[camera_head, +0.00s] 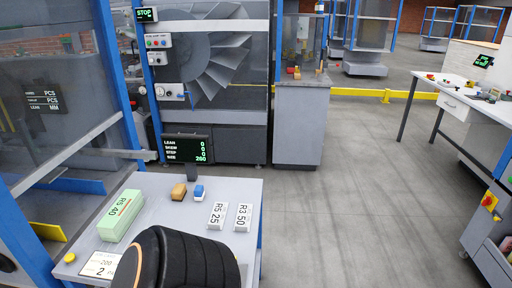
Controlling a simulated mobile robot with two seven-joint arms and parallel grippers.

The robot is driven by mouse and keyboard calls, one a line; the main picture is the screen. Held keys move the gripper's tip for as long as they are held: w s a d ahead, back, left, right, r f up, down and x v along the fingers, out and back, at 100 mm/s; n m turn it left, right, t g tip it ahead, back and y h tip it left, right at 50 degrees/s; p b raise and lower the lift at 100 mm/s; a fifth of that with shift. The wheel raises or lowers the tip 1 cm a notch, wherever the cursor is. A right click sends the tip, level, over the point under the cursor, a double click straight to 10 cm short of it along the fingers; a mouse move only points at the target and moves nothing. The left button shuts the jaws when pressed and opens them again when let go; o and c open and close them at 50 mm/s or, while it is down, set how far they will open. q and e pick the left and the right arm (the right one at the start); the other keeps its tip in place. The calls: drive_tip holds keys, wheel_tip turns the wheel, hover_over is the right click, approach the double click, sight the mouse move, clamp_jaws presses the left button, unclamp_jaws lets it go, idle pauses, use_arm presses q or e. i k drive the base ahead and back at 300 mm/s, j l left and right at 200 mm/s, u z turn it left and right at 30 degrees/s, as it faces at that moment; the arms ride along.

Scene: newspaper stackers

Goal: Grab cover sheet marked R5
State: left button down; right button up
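A white sheet or card marked "R5 25" (217,215) lies on the grey table (153,187), near its right side. A similar white one marked "R3 50" (243,217) lies just to its right, with a small gap between them. A light green block marked "R5 40" (121,215) lies at the table's left. Neither gripper shows in the head view. A black, rounded part of my arm covers the table's front middle and hides what is there.
A yellow-brown block (179,192) and a blue-and-white block (199,192) stand at the table's back. A white plate reading "200" and "2" (101,265) is at front left. A dark display (187,149) stands behind the table. Open floor (340,215) lies to the right.

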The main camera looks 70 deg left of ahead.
sight(216, 221)
drive_tip(key=i+l+u, duration=0.15)
drive_tip(key=i, duration=0.35)
drive_tip(key=i+l+u, duration=0.2)
drive_tip(key=i+l, duration=0.2)
drive_tip(key=i+u, duration=0.2)
drive_tip(key=u, duration=0.25)
drive_tip(key=i+u, duration=0.2)
drive_tip(key=u, duration=0.3)
drive_tip(key=i+l+u, duration=0.15)
drive_tip(key=u, duration=0.3)
drive_tip(key=i+u, duration=0.15)
drive_tip(key=u, duration=0.3)
drive_tip(key=i+u, duration=0.1)
drive_tip(key=u, duration=0.35)
drive_tip(key=i+l+u, duration=0.15)
drive_tip(key=u, duration=0.3)
drive_tip(key=i+l+u, duration=0.1)
drive_tip(key=u, duration=0.3)
drive_tip(key=l+u, duration=0.2)
drive_tip(key=u, duration=0.25)
drive_tip(key=i+l+u, duration=0.1)
drive_tip(key=u, duration=0.35)
drive_tip(key=l, duration=0.1)
